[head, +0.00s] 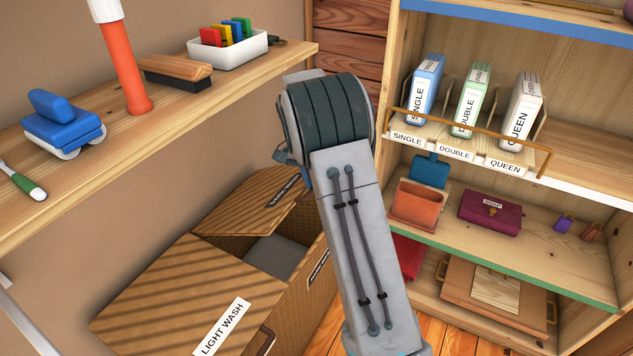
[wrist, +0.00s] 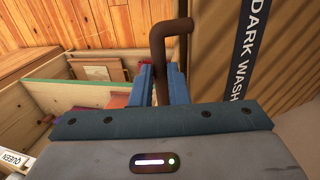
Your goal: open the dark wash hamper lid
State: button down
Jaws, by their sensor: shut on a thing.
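The dark wash hamper lid (head: 243,215) is a brown striped panel, raised at a tilt in the head view. Its dark label reads DARK WASH in the wrist view, where the lid (wrist: 205,60) fills the right side. Below it the dark wash hamper (head: 296,296) shows an open gap with a grey inside. My gripper (wrist: 161,80) has its blue fingers shut on the brown bent lid handle (wrist: 178,32).
The light wash hamper lid (head: 170,290) lies closed in front, at left. A wall shelf (head: 180,104) with a brush and blue iron-like item runs above the hampers. A shelving unit (head: 590,180) with boxes stands close on the right.

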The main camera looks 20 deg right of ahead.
jog(key=shift+w+a+r, duration=0.25)
jog(key=shift+a, duration=0.05)
jog(key=c, duration=1.4)
grip_release()
jog(key=shift+w+a+f, duration=0.1)
jog(key=shift+a, duration=0.1)
jog(key=s+d+r, duration=0.6)
jog(key=d+r, duration=0.4)
jog(key=r, duration=0.1)
jog(key=shift+s, duration=0.35)
